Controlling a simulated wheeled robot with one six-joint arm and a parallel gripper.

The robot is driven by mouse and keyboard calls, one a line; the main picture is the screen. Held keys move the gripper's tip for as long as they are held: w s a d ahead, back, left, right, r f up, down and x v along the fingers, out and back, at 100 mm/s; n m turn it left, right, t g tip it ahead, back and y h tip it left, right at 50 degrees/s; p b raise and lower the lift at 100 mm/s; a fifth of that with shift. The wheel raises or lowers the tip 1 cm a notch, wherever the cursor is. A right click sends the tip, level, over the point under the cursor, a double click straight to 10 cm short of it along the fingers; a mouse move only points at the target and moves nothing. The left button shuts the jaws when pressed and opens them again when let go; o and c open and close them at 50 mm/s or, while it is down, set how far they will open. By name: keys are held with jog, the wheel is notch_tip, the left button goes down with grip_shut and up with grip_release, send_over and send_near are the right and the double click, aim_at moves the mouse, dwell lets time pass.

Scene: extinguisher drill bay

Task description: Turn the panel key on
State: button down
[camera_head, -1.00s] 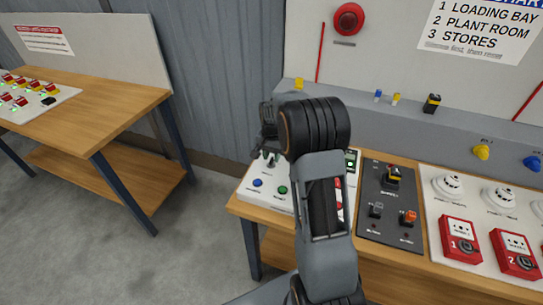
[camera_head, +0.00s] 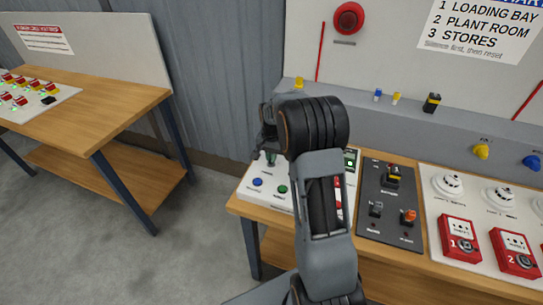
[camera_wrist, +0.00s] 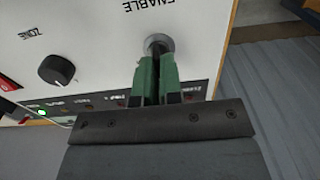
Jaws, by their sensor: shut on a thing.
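The white panel (camera_wrist: 80,25) fills the upper left of the wrist view. Its key switch, with a round grey collar (camera_wrist: 159,41), sits under the word ENABLE. My gripper (camera_wrist: 158,62) has its green fingers close together right at this collar, shut on the key. The key itself is mostly hidden between the fingers, so its angle is hard to read. In the head view the panel (camera_head: 247,193) lies on the wooden bench, and my gripper (camera_head: 271,158) points down at its far part, largely hidden by my wrist.
A black ZONE knob (camera_wrist: 57,71) and a lit green lamp (camera_wrist: 41,112) are on the panel. Blue (camera_head: 257,182) and green (camera_head: 282,189) buttons sit near its front. A dark switch plate (camera_head: 388,230) and red call points (camera_head: 459,240) lie to the right.

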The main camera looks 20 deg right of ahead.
jog(key=shift+m, duration=0.3)
jog(key=m+b, duration=0.1)
jog(key=m, duration=0.4)
jog(key=shift+s+m, duration=0.1)
jog(key=shift+m, duration=0.2)
jog(key=shift+s+m+b, duration=0.1)
jog(key=shift+m+b, duration=0.4)
jog(key=shift+m, duration=2.4)
jog(key=shift+r, duration=0.1)
jog(key=c, duration=1.3)
grip_release()
notch_tip(320, 180, up, 14)
jog(key=shift+f+b, duration=0.15)
jog(key=shift+b, duration=0.15)
